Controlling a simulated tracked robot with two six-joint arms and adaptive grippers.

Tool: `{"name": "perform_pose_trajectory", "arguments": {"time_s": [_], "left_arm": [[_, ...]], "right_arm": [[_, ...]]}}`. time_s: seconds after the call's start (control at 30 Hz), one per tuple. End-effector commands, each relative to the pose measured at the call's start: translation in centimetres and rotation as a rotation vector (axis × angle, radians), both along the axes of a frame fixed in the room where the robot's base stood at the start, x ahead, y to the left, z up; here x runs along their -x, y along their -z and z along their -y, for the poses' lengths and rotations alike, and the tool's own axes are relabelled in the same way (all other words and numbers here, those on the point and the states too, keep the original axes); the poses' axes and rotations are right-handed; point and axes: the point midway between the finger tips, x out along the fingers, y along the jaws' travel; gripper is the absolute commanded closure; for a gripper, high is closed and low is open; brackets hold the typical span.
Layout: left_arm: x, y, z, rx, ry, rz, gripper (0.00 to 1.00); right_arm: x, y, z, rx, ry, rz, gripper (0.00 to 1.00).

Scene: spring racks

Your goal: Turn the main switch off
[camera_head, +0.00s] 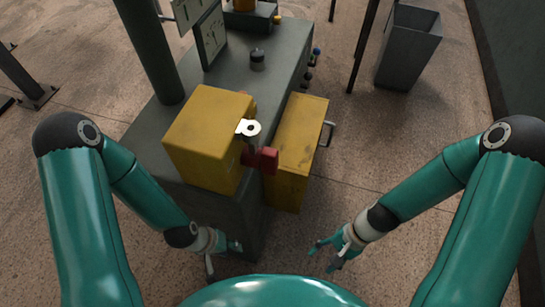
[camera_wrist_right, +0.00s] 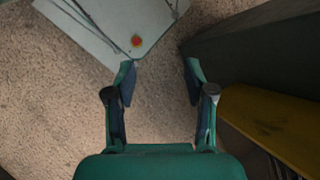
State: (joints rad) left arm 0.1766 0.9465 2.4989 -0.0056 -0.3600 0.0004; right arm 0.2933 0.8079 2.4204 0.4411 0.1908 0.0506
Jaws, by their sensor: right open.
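The main switch appears to be the red handle (camera_head: 262,160) on the side of a yellow box (camera_head: 208,135), which stands on a grey cabinet. A white plate with a round opening (camera_head: 249,128) sits just above the handle. My left gripper (camera_head: 224,258) is low at the cabinet's near end, below the handle and apart from it; its fingers look spread. My right gripper (camera_head: 327,256) hangs over the floor, right of and below the handle. In the right wrist view my right gripper (camera_wrist_right: 160,82) is open, with nothing between its fingers.
A yellow door-like panel (camera_head: 297,150) with a metal handle stands right of the box. It borders the space between my right gripper and the switch. The grey cabinet (camera_head: 275,70) runs back, with small knobs along its edge. A grey bin (camera_head: 408,48) stands back right. Floor is clear at right.

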Motion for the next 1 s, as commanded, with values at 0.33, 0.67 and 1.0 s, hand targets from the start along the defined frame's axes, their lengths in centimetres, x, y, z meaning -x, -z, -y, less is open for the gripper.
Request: {"name": "perform_pose_trajectory", "arguments": {"time_s": [0.33,0.67,1.0], "left_arm": [[0.0,3.4,0.0,0.0,0.0,0.0,0.6],[0.0,4.0,0.0,0.0,0.0,0.0,0.6],[0.0,3.4,0.0,0.0,0.0,0.0,0.6]], "right_arm": [[-8.7,-13.5,-1.1,-0.668,0.728,-0.413,0.46],[-13.6,-21.3,1.5,-1.021,0.875,-0.425,0.46],[-15.1,-21.4,-3.6,-1.02,0.87,-0.432,0.46]]}}
